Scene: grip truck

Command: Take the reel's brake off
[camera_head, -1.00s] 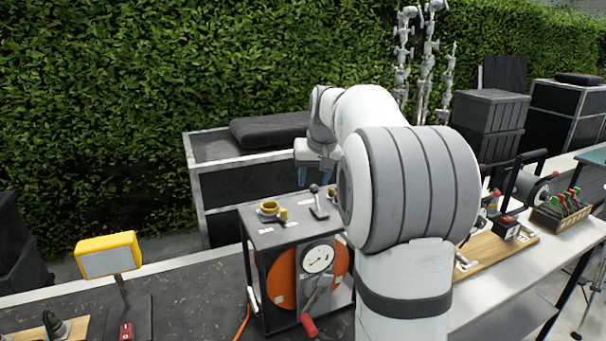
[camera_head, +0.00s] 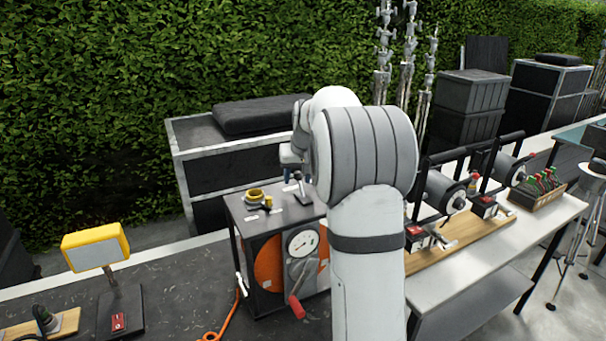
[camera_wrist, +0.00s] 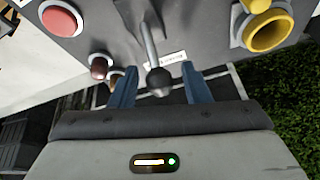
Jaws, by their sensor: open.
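The orange reel (camera_head: 268,262) sits inside a grey-topped box frame (camera_head: 236,222), with a dial and a red-handled crank (camera_head: 296,306) on its front. A lever with a dark ball knob (camera_head: 299,177) stands on the box top. In the wrist view this lever (camera_wrist: 159,80) rises between the two blue fingers of my gripper (camera_wrist: 160,90), with gaps on both sides. The fingers are open and not closed on the knob. In the head view my arm hides most of the gripper. A label beside the lever is too small to read.
A yellow socket (camera_wrist: 268,28) stands on the box top on one side of the lever; a red button (camera_wrist: 62,19) and smaller brown-red knobs (camera_wrist: 99,67) are on the other. A yellow lamp (camera_head: 97,247) stands left. A bench with winches (camera_head: 447,190) is on the right.

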